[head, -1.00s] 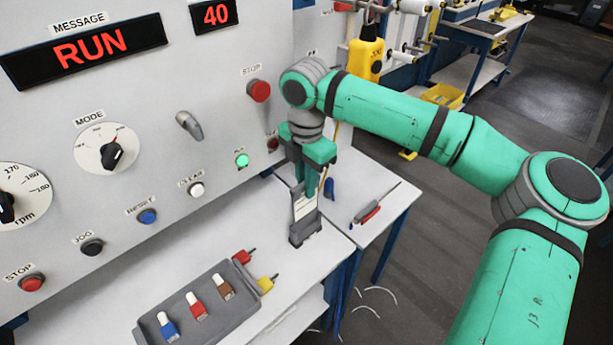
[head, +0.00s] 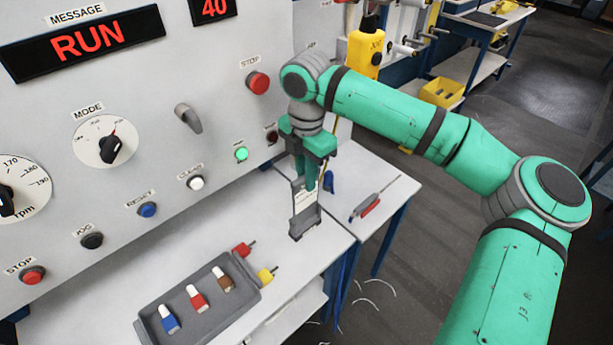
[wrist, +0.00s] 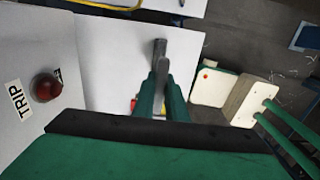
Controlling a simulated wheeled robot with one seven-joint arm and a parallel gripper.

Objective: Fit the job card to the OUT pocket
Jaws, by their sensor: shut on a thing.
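The job card (head: 305,199) is a small pale card with faint print, under my gripper (head: 309,181) in the head view. My gripper points down and is shut on the card's upper part. A grey upright holder (head: 304,225) stands on the white table, with the card's lower part at it. I cannot tell whether the card is inside the holder or just in front of it, and no OUT label is readable. In the wrist view the green fingers (wrist: 163,98) are close together beside a dark grey piece (wrist: 160,48); the card is hidden there.
A grey tray (head: 240,310) with blue, red and brown pieces lies at the front. Red and yellow pieces (head: 266,274) lie beside it. A red-handled tool (head: 371,206) lies to the right. The control panel (head: 215,80) rises close behind my gripper.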

